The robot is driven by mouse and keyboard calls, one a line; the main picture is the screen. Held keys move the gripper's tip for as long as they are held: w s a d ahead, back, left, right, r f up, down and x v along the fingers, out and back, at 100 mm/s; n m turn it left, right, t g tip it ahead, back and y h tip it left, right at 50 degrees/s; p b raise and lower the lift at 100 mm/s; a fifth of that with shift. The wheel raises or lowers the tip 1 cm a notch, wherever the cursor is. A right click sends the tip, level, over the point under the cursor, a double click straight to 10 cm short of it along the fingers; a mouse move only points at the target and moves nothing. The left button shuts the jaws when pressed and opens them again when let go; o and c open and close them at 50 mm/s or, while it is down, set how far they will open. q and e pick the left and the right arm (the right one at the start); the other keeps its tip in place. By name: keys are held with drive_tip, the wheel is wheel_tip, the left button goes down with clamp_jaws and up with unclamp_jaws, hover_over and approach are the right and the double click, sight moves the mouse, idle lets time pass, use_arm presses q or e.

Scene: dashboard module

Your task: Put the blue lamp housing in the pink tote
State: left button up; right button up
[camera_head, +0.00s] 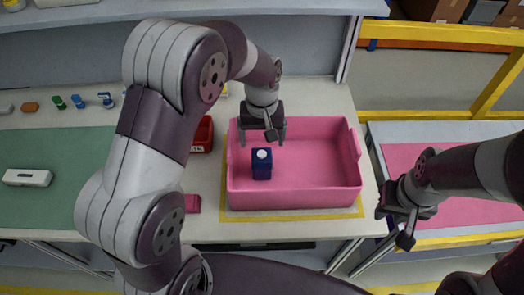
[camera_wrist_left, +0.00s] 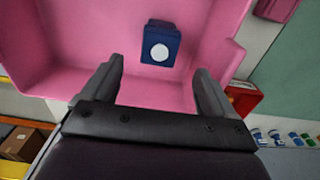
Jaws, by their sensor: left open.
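The blue lamp housing (camera_head: 262,166), a dark blue block with a round white top, is inside the pink tote (camera_head: 330,196), towards its left side. In the left wrist view, the housing (camera_wrist_left: 160,47) sits within the pink walls of the tote (camera_wrist_left: 50,70), beyond my fingers and apart from them. My left gripper (camera_head: 263,140) is above the back left part of the tote; it is open and empty, and its two fingers (camera_wrist_left: 160,85) are spread in the left wrist view. My right gripper (camera_head: 398,228) is off to the right, by the second table's edge; its jaw opening is unclear.
A red bin (camera_head: 203,136) and a small dark pink block (camera_head: 192,203) are left of the tote. A green mat (camera_head: 90,165) holds a white case (camera_head: 27,177). Several small coloured parts (camera_head: 78,101) line the back left. A yellow rail (camera_head: 440,33) stands behind the right table.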

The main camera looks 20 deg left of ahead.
use_arm(q)
drive_tip(key=s+a+r+m+t, duration=0.1)
drive_tip(key=s+a+m, duration=0.2)
drive_tip(key=s, duration=1)
drive_tip(key=shift+s+a+r, duration=0.2)
drive_tip(key=shift+a, duration=1.05)
drive_tip(key=shift+s, duration=0.1)
